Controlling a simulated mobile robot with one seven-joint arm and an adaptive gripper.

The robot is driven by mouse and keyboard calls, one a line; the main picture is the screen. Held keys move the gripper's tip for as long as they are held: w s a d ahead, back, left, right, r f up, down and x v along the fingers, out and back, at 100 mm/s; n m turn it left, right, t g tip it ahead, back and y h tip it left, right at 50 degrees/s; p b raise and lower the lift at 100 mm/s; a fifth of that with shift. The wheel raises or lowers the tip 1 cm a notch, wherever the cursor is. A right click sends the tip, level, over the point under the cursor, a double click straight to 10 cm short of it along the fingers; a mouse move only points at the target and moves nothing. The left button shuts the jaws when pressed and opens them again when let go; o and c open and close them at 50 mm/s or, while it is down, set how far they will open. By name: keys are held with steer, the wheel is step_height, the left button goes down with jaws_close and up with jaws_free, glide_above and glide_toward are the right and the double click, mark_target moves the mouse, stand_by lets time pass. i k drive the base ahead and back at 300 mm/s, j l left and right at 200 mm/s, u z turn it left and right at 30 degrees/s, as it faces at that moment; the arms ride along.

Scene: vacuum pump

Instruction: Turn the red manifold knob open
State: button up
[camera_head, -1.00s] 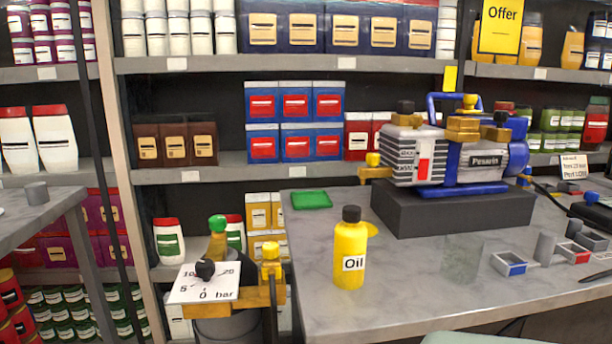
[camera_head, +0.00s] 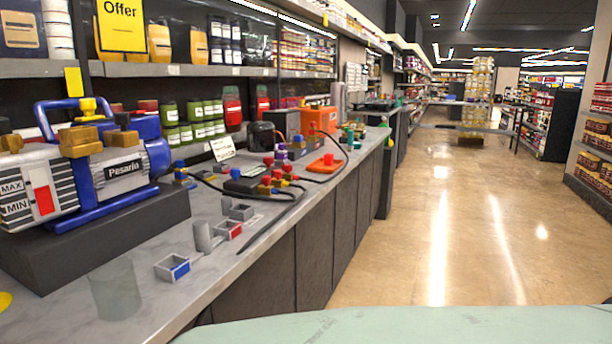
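A cluster of small fittings with red, blue and yellow knobs (camera_head: 276,178) lies on the grey counter, right of the pump. Several of its knobs are red, and I cannot tell which is the red manifold knob or how far it is turned. Another red knob (camera_head: 328,159) sits on a flat orange piece just right of the cluster. The blue and silver vacuum pump (camera_head: 122,168) stands on a dark block at the left. My gripper is not in view.
The counter (camera_head: 135,253) runs away along the left. It holds open grey trays (camera_head: 172,268), a clear glass (camera_head: 115,290), black hoses (camera_head: 275,222) and an orange case (camera_head: 320,120). The tiled floor (camera_head: 440,230) to the right is clear.

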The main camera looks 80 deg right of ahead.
mark_target(269, 161)
steer(key=z, duration=2.35)
steer(key=i+l+u, duration=0.1)
steer(key=i+l, duration=0.3)
steer(key=l, duration=0.2)
steer(key=i+l+u, duration=0.15)
steer(key=i+l, duration=0.2)
steer(key=l, duration=0.3)
steer(key=i+l+u, duration=0.15)
steer(key=l, duration=0.2)
steer(key=i+l, duration=0.2)
steer(key=l, duration=0.15)
steer(key=i+l+u, duration=0.2)
steer(key=i+l, duration=0.4)
steer(key=i, duration=0.65)
